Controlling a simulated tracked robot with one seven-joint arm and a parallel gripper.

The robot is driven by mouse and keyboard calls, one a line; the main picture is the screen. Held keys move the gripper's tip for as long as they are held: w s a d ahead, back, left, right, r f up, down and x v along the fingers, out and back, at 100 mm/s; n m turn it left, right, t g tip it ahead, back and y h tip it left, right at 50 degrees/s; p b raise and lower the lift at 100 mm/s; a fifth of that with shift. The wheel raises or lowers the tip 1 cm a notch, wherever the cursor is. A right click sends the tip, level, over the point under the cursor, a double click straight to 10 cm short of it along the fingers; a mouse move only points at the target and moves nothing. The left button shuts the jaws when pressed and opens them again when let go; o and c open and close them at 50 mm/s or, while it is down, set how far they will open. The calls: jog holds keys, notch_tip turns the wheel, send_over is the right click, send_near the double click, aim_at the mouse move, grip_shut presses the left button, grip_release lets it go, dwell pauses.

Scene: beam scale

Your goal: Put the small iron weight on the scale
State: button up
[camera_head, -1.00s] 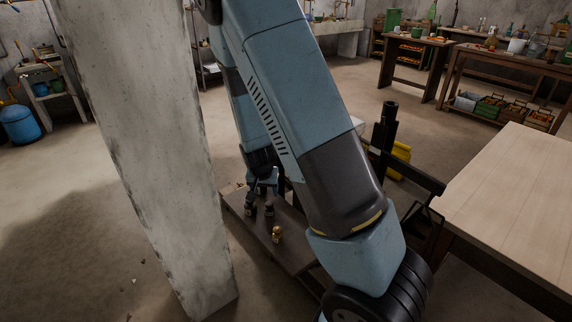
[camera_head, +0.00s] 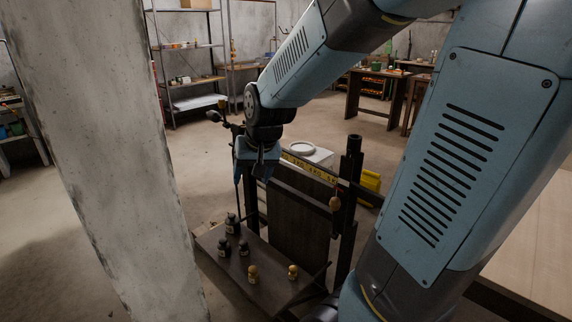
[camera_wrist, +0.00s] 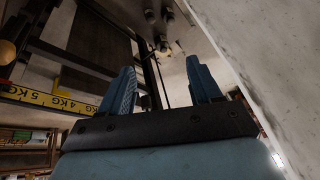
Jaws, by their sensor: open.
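The beam scale (camera_head: 313,170) stands in the middle of the head view, with a yellow marked strip that also shows in the wrist view (camera_wrist: 48,99). Several dark iron weights (camera_head: 231,226) stand upright on its low dark platform (camera_head: 222,268). Two look smaller, one at the left (camera_head: 225,247) and one beside it (camera_head: 243,248); I cannot tell which is smallest. Two brass weights (camera_head: 253,274) (camera_head: 292,271) stand nearer. My gripper (camera_head: 254,178) is open and empty, above the weights beside the beam's left end. Its fingers are apart in the wrist view (camera_wrist: 162,88).
A concrete pillar (camera_head: 100,150) rises close on the left. A brass piece (camera_head: 334,204) hangs from the beam near a dark upright post (camera_head: 353,158). A pale wooden table (camera_head: 535,245) is at the right. Metal shelves (camera_head: 190,80) stand far back over open floor.

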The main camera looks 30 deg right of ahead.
jog(key=s+r+n, duration=0.1)
jog(key=s+r, duration=0.3)
jog(key=s, duration=0.3)
jog(key=s+d+r+n+t+h, duration=0.1)
jog(key=s+r, duration=0.4)
jog(key=s, duration=0.3)
jog(key=shift+s+r, duration=0.2)
jog(key=shift+d, duration=0.1)
